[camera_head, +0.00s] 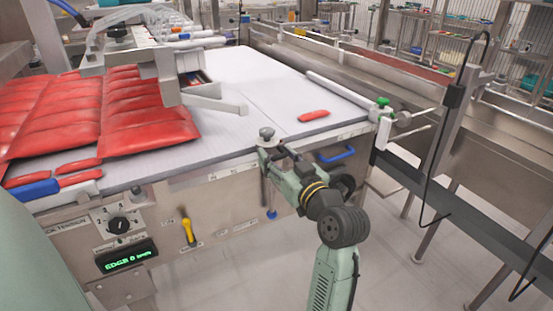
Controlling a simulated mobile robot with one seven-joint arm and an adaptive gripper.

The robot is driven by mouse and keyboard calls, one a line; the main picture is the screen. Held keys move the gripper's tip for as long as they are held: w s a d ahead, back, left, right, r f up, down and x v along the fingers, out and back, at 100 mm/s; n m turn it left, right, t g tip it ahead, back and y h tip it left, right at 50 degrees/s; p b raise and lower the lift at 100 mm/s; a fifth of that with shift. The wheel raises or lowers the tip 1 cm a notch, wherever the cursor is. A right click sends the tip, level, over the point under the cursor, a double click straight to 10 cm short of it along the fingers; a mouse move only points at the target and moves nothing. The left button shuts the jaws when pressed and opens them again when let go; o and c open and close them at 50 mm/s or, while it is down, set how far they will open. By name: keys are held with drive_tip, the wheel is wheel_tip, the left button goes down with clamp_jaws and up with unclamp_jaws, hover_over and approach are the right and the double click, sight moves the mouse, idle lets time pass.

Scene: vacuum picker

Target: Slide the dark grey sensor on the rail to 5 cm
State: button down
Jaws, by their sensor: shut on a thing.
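My gripper (267,150) is at the front edge of the white table, shut on a small grey round-topped piece (266,133). The top of this piece shows above the fingers; the rest is largely hidden by them. I cannot tell for certain whether it is the dark grey sensor. The table's front rail (225,173) runs left and right of my gripper and carries small pale labels. No 5 cm mark can be read on it.
Red pouches (145,115) lie at left beneath a metal picker head (170,75). A blue handle (337,155) sticks out nearby.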

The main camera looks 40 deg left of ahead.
drive_tip(key=c, duration=1)
unclamp_jaws()
drive_tip(key=v, duration=1.2)
drive_tip(key=shift+c, duration=0.2)
